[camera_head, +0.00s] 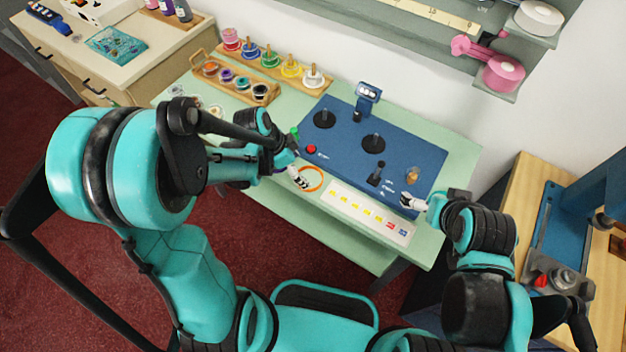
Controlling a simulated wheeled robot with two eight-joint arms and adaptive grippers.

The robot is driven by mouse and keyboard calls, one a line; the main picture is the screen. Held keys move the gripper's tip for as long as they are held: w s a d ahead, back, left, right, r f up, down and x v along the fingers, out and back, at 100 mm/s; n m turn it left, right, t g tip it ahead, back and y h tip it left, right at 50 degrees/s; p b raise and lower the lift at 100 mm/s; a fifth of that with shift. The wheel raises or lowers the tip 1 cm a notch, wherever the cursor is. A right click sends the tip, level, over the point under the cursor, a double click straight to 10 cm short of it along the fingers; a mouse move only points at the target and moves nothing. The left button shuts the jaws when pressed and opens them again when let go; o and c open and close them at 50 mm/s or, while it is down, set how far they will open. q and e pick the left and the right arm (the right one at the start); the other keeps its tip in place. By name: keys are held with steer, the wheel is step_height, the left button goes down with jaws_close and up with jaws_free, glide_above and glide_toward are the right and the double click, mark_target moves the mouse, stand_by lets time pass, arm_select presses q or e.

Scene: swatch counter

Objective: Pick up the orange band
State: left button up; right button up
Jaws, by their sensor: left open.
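The orange band (322,183) is a thin ring on the pale green counter (272,190), in front of the blue board's left part. My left gripper (301,178) is open at the band's left side, and its fingers cover part of the ring. I cannot tell whether they touch it. My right gripper (410,202) is over the blue board's front right corner, apart from the band. Its finger opening is too small to tell.
The blue board (345,145) carries black discs, a red button (311,149) and a black lever. A white strip with coloured marks (366,212) lies along the front. Wooden racks of coloured spools (262,94) stand at the back left.

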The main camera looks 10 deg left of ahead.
mark_target(313, 179)
arm_select(q)
steer(key=b+x, duration=0.1)
steer(key=x, duration=0.1)
steer(key=b+x, duration=0.1)
steer(key=x, duration=0.1)
steer(key=shift+d, duration=0.3)
steer(key=shift+w+d+f, duration=0.1)
steer(key=shift+w+f, duration=0.05)
steer(key=shift+f, duration=0.1)
steer(key=shift+r, duration=0.1)
steer(key=c, duration=0.5)
